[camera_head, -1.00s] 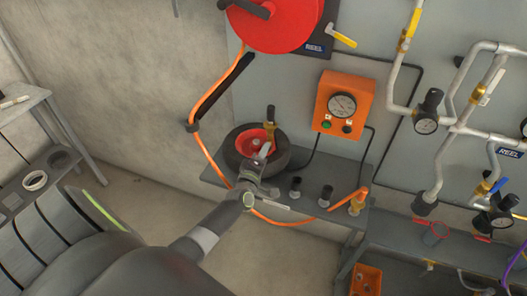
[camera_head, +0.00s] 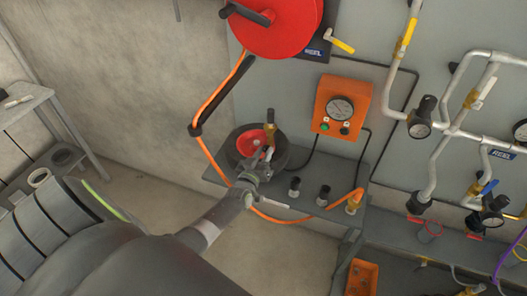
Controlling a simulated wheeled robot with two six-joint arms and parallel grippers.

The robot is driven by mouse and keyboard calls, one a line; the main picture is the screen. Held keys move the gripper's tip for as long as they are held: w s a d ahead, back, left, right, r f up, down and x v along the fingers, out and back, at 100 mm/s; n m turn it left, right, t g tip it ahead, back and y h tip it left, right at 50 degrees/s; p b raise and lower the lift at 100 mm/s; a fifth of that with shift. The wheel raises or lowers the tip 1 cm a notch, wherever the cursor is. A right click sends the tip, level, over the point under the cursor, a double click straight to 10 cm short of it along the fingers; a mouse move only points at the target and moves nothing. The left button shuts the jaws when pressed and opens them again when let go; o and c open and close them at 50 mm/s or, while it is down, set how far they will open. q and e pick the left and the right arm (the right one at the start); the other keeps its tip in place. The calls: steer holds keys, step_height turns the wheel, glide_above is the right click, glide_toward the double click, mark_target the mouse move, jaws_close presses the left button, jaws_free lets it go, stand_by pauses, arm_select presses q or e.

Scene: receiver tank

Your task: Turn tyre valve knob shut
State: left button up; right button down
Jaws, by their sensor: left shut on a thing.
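A small tyre with a red rim (camera_head: 250,142) lies on the grey bench shelf. A brass valve with a dark knob (camera_head: 270,117) stands up at the rim's right side. My left gripper (camera_head: 268,155) is over the right part of the tyre, just below the valve. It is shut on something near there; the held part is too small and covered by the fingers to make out. My left arm comes in from below and hides the tyre's lower edge. My right gripper is not in view.
An orange gauge box (camera_head: 341,107) is on the wall to the right. An orange hose (camera_head: 207,100) runs from the red reel (camera_head: 280,25) down past the tyre. Pipes with gauges fill the right wall.

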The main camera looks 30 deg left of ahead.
arm_select(q)
steer(key=m+p, duration=0.1)
steer(key=m, duration=0.1)
steer(key=shift+m, duration=0.4)
steer(key=shift+f+m+p, duration=0.1)
steer(key=shift+m+p, duration=0.6)
steer(key=shift+m, duration=1.1)
steer(key=shift+s, duration=0.1)
steer(key=o, duration=1)
steer(key=shift+s+d, duration=0.1)
steer(key=shift+s, duration=0.3)
steer(key=s+d, duration=0.1)
steer(key=s, duration=0.4)
steer(key=s+d+b, duration=0.1)
steer(key=s, duration=0.4)
steer(key=s+d+b, duration=0.1)
steer(key=s, duration=0.5)
steer(key=shift+s, duration=0.1)
